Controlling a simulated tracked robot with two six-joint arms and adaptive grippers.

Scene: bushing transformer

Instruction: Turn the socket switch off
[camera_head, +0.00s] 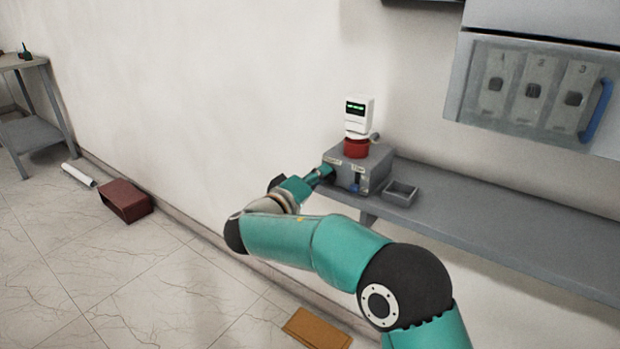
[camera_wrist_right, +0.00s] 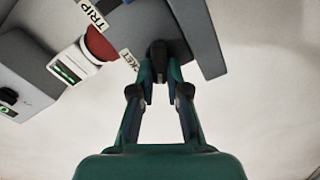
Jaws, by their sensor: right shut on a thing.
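The grey control box (camera_head: 372,166) stands on the wall shelf and also shows in the wrist view (camera_wrist_right: 188,30). The socket switch (camera_wrist_right: 158,50) is a small black knob on its face, beside a white label of which "CKET" can be read. My right gripper (camera_wrist_right: 160,74) is shut on this knob, its two fingertips on either side of it. In the head view my right gripper (camera_head: 325,173) reaches the left side of the box and hides most of the knob. My left gripper is in neither view.
A red part (camera_head: 356,148) with a white display unit (camera_head: 359,114) on it stands on the box. A small grey open tray (camera_head: 401,192) sits beside it on the grey shelf (camera_head: 500,232). A panel with numbered switches (camera_head: 533,90) hangs at upper right.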

